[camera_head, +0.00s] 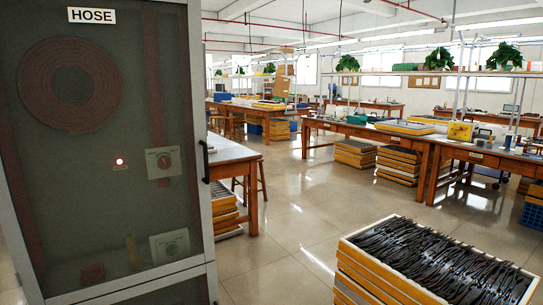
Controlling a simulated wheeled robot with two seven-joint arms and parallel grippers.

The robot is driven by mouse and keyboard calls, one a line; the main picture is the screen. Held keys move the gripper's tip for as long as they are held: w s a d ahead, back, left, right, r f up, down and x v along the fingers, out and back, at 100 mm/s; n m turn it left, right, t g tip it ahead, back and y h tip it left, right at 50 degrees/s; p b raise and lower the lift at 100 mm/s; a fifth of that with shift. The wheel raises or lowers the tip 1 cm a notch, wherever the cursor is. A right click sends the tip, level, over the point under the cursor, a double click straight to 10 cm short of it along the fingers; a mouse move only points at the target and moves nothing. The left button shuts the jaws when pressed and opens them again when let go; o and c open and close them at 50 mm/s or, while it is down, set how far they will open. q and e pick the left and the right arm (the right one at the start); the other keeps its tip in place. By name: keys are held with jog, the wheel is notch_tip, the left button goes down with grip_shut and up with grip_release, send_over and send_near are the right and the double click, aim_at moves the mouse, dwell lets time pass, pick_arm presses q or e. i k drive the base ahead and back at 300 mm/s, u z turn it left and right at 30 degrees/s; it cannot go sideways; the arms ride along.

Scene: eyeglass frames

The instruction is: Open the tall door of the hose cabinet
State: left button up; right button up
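The hose cabinet's tall door (103,215) fills the left side of the view. It has a grey frame and a dark, see-through panel, and it looks shut. A "HOSE" sign (91,15) is at the top. A dark vertical handle (205,161) stands at the door's right edge. Neither of my grippers is in view, and nothing touches the handle.
A stack of yellow-sided trays (349,262) filled with dark eyeglass frames stands on the floor at the lower right. A workbench (231,152) stands just right of the cabinet. The shiny floor (285,235) between the cabinet and the tray stack is clear.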

aim_at(25, 274)
jog(key=z, duration=0.05)
jog(key=i, duration=0.85)
jog(key=u, duration=0.55)
